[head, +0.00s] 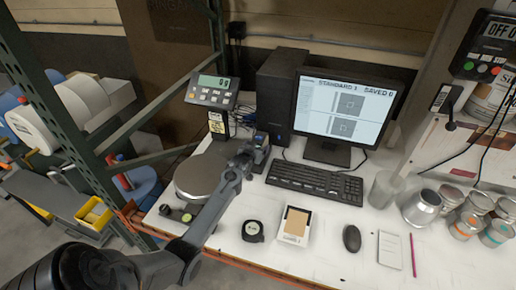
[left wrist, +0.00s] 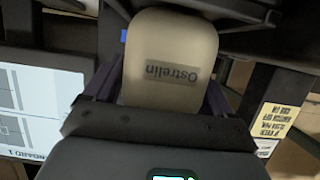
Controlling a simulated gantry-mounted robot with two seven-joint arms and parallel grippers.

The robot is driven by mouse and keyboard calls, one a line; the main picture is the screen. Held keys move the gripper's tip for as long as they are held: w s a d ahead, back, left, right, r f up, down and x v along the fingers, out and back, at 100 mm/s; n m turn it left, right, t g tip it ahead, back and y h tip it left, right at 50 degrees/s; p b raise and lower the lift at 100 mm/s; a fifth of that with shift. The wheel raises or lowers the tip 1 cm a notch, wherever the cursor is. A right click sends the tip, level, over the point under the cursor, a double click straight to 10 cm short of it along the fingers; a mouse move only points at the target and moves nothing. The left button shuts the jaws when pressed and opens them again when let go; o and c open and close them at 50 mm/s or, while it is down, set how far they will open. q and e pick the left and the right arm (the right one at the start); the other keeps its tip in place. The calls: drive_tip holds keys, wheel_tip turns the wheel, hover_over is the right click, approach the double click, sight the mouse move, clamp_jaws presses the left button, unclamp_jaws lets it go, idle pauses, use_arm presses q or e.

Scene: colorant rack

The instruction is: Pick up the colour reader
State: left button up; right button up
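The colour reader (left wrist: 168,88) fills the middle of the left wrist view, with a pale beige body and an upside-down label reading "Ostrelin". In the head view it is a small dark and blue shape (head: 261,142), partly hidden by my gripper. My left gripper (head: 254,152) is at the reader, in front of the computer tower. In the left wrist view its dark fingers lie against both sides of the beige body, with no clear gap. I cannot tell whether the reader is clear of the desk. My right gripper is not in view.
A round scale plate (head: 198,177) lies left. A tape measure (head: 253,231), sample card (head: 295,225), mouse (head: 351,238) and several tins (head: 422,207) sit on the desk.

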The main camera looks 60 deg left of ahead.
use_arm(q)
drive_tip(key=c, duration=1.2)
drive_tip(key=shift+r, duration=0.1)
drive_tip(key=shift+c, duration=0.5)
drive_tip(key=shift+r, duration=0.2)
